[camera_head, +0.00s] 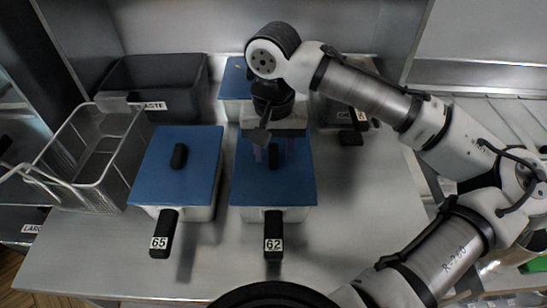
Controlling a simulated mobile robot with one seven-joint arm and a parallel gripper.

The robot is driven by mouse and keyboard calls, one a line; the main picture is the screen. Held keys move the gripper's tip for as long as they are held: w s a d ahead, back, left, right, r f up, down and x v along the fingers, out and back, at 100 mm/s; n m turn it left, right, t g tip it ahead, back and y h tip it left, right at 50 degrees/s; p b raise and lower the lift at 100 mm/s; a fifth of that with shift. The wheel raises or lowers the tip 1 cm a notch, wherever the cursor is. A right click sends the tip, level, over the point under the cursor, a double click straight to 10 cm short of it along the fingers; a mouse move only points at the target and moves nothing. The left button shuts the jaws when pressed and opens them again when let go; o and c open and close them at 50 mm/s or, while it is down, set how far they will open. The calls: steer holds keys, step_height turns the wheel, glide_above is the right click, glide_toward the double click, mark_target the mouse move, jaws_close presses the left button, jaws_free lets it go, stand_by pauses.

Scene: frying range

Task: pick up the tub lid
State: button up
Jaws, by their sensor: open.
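Two tubs with blue lids stand side by side on the steel counter. The left blue lid (200,172) has a dark knob and sits on the white tub labelled 65 (185,212). The right blue lid (247,184) sits on the white tub labelled 62 (290,214). My gripper (265,152) is open over the rear half of the right lid, near its dark knob (273,159). I cannot tell whether the fingers touch the knob. A third blue lid (234,82) shows behind, partly hidden by my arm.
A wire fry basket (88,155) stands at the left and a black bin labelled waste (180,80) at the back left. A dark container (335,112) is behind my arm. The steel counter (115,250) is clear in front.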

jaws_close()
steer(key=shift+r, duration=0.1)
